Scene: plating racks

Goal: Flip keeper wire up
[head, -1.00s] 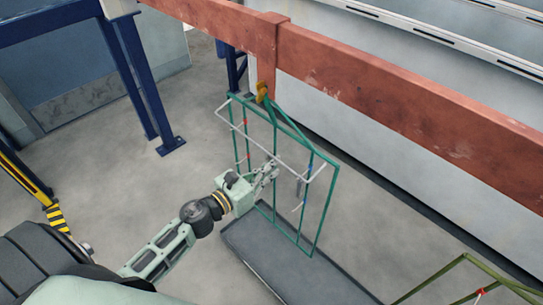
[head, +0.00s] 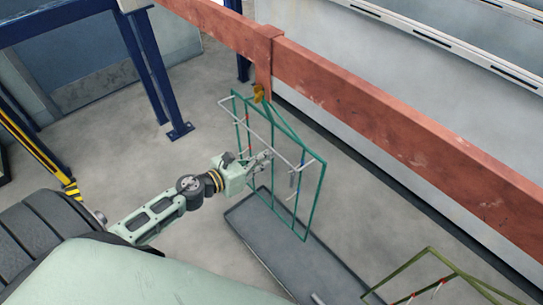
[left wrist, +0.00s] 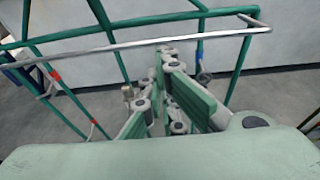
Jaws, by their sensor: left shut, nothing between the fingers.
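A green wire rack (head: 315,199) hangs from the red beam by a yellow-orange hook. The keeper wire (head: 262,137) is a pale U-shaped wire standing out from the rack's upper part, on the side toward me. In the left wrist view its long bar (left wrist: 100,50) crosses the picture, with its right end bent back to the rack. My left gripper (head: 268,156) is shut and empty, just below the middle of the bar. In the wrist view the fingertips (left wrist: 166,56) overlap the bar's line; I cannot tell whether they touch it. My right gripper is out of view.
The red beam (head: 365,103) runs across above the rack. A dark grey tray (head: 246,212) lies on the floor below. An olive rack (head: 405,265) stands out at the lower right. A blue post (head: 147,68) is at the back left, with open floor between.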

